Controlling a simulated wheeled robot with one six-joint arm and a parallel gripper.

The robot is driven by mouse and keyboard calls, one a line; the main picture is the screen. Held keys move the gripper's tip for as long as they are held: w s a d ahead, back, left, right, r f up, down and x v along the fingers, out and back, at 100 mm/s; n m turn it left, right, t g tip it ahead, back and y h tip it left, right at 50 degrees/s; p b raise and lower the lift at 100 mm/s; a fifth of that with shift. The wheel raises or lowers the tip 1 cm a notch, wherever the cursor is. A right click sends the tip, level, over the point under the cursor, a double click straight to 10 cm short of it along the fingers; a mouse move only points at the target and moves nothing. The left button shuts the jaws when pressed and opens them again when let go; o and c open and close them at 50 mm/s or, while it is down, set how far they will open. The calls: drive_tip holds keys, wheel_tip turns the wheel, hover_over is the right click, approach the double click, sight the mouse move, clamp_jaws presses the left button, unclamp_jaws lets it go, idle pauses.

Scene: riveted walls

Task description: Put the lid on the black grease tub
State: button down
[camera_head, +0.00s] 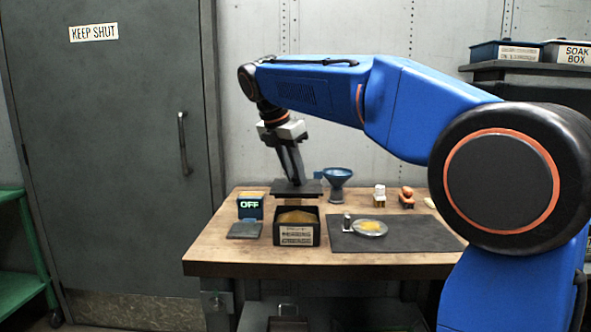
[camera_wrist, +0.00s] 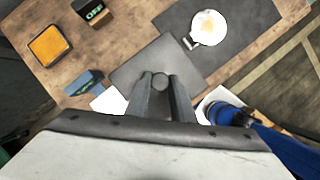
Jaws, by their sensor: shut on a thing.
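The black grease tub (camera_head: 296,238) stands on the workbench, open at the top, with orange-yellow grease inside and a pale label on its front. My gripper (camera_head: 296,177) points down and is shut on the lid (camera_head: 283,189), a flat dark square plate. In the head view the lid hangs roughly level above the tub, with a gap between lid and rim. In the wrist view the lid (camera_wrist: 143,65) lies beyond the fingers (camera_wrist: 160,88), which pinch its small round knob (camera_wrist: 160,79). The lid hides part of the bench there.
A dark mat (camera_head: 415,238) with a dish (camera_head: 370,228) lies to the right.

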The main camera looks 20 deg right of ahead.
sight(293, 187)
idle(0.4)
drive_tip(key=shift+f, duration=2.85)
drive_tip(key=shift+f, duration=0.85)
drive_tip(key=c, duration=1.4)
unclamp_jaws()
drive_tip(key=shift+c, duration=0.2)
